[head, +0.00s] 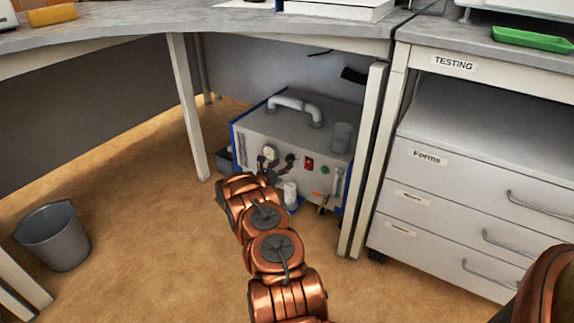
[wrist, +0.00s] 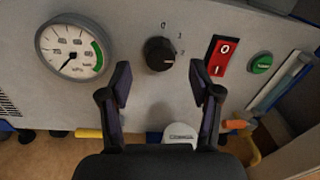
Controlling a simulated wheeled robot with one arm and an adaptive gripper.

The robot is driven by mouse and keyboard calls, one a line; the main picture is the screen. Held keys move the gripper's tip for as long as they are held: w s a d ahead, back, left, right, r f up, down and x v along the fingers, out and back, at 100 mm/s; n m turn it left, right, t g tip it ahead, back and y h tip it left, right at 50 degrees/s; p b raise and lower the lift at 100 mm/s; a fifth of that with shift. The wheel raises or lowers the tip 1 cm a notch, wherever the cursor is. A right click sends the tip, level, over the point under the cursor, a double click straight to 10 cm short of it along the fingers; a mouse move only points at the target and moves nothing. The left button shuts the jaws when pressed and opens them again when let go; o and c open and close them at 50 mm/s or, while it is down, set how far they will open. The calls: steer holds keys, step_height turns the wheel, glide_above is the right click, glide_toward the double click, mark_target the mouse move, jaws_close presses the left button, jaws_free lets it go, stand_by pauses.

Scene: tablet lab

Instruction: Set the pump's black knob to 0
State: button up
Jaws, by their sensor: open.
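The pump (head: 300,135) is a grey box with blue edges on the floor under the desk. Its black knob (wrist: 160,54) is on the front panel in the wrist view, with 0 above it, 1 at upper right and a further mark at right. A small pale mark shows on the knob's right side, so it appears to point rightward, not up at 0. My gripper (wrist: 160,71) is open, one finger on either side below the knob, apparently not touching it. In the head view my gripper (head: 268,165) is in front of the panel.
A round gauge (wrist: 75,49) is left of the knob. A red rocker switch (wrist: 222,56) and a green button (wrist: 261,63) are to its right. Desk legs (head: 366,160) and a drawer cabinet (head: 455,200) stand right of the pump. A grey bin (head: 55,238) stands at left.

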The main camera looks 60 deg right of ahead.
mark_target(288, 160)
steer(key=shift+s+d+b, duration=0.1)
steer(key=shift+d+b, duration=0.4)
steer(key=shift+d, duration=1.25)
steer(key=c, duration=1.1)
steer(key=shift+c, duration=0.2)
